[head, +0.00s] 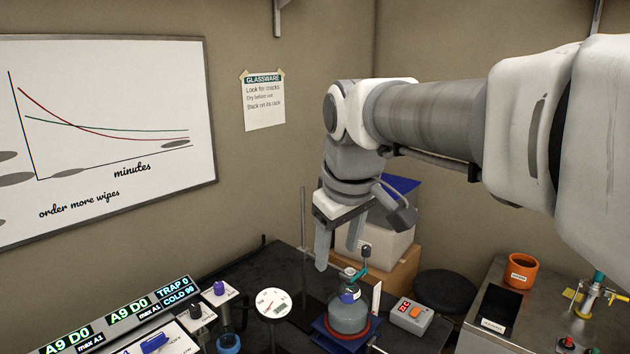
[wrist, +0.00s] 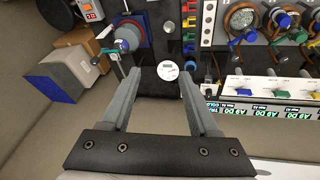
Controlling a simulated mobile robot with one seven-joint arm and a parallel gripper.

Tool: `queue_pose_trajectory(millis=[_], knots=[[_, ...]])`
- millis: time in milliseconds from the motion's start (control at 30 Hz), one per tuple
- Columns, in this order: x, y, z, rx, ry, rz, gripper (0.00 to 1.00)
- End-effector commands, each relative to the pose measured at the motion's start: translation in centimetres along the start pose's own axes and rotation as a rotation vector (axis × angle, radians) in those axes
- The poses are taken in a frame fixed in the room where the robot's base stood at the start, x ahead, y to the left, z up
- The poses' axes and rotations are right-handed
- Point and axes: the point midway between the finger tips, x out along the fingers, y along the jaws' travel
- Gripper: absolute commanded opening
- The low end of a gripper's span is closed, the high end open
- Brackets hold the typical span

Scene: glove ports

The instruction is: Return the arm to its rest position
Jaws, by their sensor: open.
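My arm reaches in from the right in the head view and bends down at the wrist. My gripper (head: 340,246) points downward above the black bench, a little above and to the left of a grey flask with a green-topped fitting (head: 348,312). In the wrist view my gripper (wrist: 162,75) shows its two grey fingers spread apart with nothing between them. A round white gauge (wrist: 168,70) lies below, seen between the fingertips.
Boxes (head: 385,240) stand behind the gripper. An orange pot (head: 521,270) stands on the right bench. Display panels (head: 120,318) and knobs fill the front left. A whiteboard (head: 110,120) hangs on the wall.

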Motion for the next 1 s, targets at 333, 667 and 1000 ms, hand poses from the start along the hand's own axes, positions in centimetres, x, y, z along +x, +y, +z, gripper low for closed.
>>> queue_pose_trajectory(millis=[333,667,1000], knots=[[-0.3,-0.4,12.7,0.365,0.05,0.085,0.61],[1.8,-2.2,20.4,0.611,0.106,0.097,0.61],[2.2,-2.5,21.2,0.64,0.111,0.095,0.5]])
